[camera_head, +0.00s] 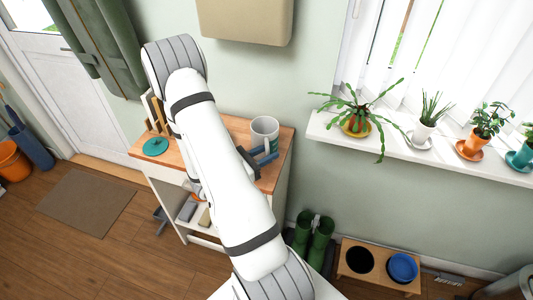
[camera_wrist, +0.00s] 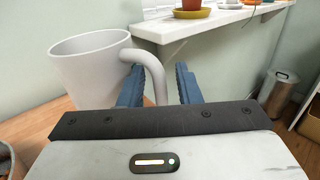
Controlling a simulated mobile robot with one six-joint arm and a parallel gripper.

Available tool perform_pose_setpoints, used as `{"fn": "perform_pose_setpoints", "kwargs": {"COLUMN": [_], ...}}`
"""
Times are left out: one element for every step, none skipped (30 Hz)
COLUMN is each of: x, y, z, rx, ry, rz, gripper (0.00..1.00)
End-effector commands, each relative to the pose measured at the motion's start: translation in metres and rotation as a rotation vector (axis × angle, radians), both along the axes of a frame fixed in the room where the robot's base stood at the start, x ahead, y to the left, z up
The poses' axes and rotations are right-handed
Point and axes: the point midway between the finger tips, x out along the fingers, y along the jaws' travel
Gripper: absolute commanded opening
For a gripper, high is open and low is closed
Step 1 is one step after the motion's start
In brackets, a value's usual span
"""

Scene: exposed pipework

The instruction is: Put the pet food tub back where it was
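I cannot make out a thing that is surely the pet food tub in either view. A large white mug-shaped vessel (camera_head: 264,131) stands upright on the wooden table top. It fills the upper left of the wrist view (camera_wrist: 88,70), its handle (camera_wrist: 157,75) pointing toward my gripper. My gripper (camera_head: 266,157) is at the table's right end, with its blue fingers (camera_wrist: 160,88) apart. The handle shows between the fingers, with a gap to the right finger; whether the left finger touches it I cannot tell. The vessel's inside is hidden from the wrist camera.
A teal disc (camera_head: 155,146) lies on the table's left part. A windowsill (camera_head: 430,152) with several potted plants is at right. Green boots (camera_head: 313,235) and a wooden bowl stand (camera_head: 378,268) with a blue bowl are on the floor. A container rim (camera_wrist: 6,160) shows lower left.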

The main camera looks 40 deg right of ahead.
Motion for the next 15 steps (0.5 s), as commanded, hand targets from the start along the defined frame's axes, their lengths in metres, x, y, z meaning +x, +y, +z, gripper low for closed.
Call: {"fn": "perform_pose_setpoints", "kwargs": {"x": [0.0, 0.0, 0.0, 0.0, 0.0, 0.0, 0.0, 0.0, 0.0, 0.0, 0.0, 0.001, 0.002, 0.003, 0.005], "y": [0.0, 0.0, 0.0, 0.0, 0.0, 0.0, 0.0, 0.0, 0.0, 0.0, 0.0, 0.005, 0.008, 0.012, 0.019], "z": [0.0, 0.0, 0.0, 0.0, 0.0, 0.0, 0.0, 0.001, 0.002, 0.004, 0.005, 0.002, 0.002, 0.001, 0.001], "rx": [0.0, 0.0, 0.0, 0.0, 0.0, 0.0, 0.0, 0.0, 0.0, 0.0, 0.0, 0.0, 0.0, 0.0, 0.0], "ry": [0.0, 0.0, 0.0, 0.0, 0.0, 0.0, 0.0, 0.0, 0.0, 0.0, 0.0, -0.001, -0.001, -0.002, -0.002], "rz": [0.0, 0.0, 0.0, 0.0, -0.001, -0.001, -0.001, -0.001, -0.001, -0.001, 0.0, 0.002, 0.003, 0.003, 0.004], "gripper": [0.34, 0.34, 0.34, 0.34, 0.34, 0.34, 0.34, 0.34, 0.34, 0.34, 0.34, 0.34, 0.34, 0.34, 0.34]}}
